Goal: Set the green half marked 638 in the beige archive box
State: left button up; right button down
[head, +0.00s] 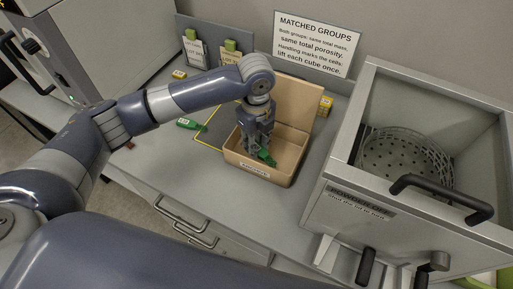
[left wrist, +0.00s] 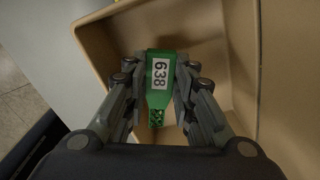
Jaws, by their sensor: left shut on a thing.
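The green half marked 638 (left wrist: 158,85) is between the fingers of my left gripper (left wrist: 157,100), which is shut on it. Its white label faces the left wrist camera, and a green lattice shows at its lower end. In the head view the green half (head: 266,157) shows beside my left gripper (head: 260,150), inside the outline of the beige archive box (head: 250,171). The box is open, with its lid raised at the back. The left wrist view shows the box walls (left wrist: 95,45) around the half. I cannot tell whether it touches the floor. My right gripper is not in view.
Another green piece with a white label (head: 189,124) lies on the bench left of the box. A metal cabinet (head: 345,195) with a perforated basket (head: 405,158) stands at right. Upright card holders (head: 195,50) and a sign (head: 316,42) are behind.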

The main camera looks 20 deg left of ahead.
pick_arm(q)
jog(key=shift+f, duration=1.65)
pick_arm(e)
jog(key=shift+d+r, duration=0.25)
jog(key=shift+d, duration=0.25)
pick_arm(q)
jog(key=shift+f, duration=0.15)
jog(key=o, duration=0.5)
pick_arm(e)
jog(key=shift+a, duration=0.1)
